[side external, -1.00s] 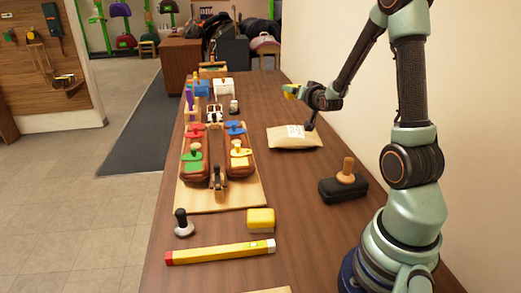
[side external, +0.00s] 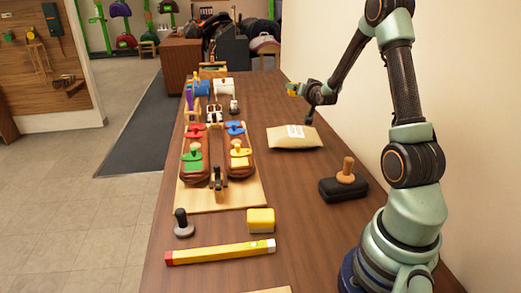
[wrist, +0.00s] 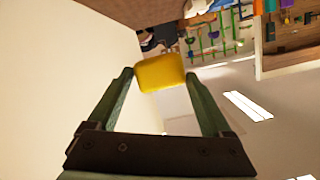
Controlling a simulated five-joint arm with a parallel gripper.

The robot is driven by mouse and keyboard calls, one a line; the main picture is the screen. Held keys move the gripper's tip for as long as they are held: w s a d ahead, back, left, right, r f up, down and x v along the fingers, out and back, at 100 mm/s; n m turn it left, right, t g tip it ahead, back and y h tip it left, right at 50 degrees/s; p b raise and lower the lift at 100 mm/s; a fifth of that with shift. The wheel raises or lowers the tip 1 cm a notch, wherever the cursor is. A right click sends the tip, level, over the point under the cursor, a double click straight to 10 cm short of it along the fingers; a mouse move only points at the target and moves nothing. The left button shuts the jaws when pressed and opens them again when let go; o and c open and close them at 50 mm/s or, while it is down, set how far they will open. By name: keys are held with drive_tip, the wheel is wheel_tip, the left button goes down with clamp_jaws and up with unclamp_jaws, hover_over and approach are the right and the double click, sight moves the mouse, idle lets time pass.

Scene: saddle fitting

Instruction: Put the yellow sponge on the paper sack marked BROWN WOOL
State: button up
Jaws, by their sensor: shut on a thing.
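My gripper (wrist: 160,75) is shut on a yellow sponge (wrist: 160,72), a rounded block held between the two green fingertips in the wrist view. In the side external view the held sponge (side external: 292,88) is small and up in the air, beyond the paper sack. The tan paper sack (side external: 295,141) lies flat on the table with a white label, whose writing is too small to read. The sponge and sack are apart. The sack is out of the wrist view.
Another yellow block (side external: 260,219) sits near a yellow bar (side external: 220,252) at the front. A wooden board (side external: 222,200) with brown saddle parts and coloured clamps fills the left. A wall bounds the right.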

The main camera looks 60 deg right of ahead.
sight(297, 134)
wheel_tip(297, 134, down, 14)
drive_tip(key=shift+r, duration=0.1)
idle(0.5)
drive_tip(key=o, duration=1.2)
drive_tip(key=shift+o, duration=0.2)
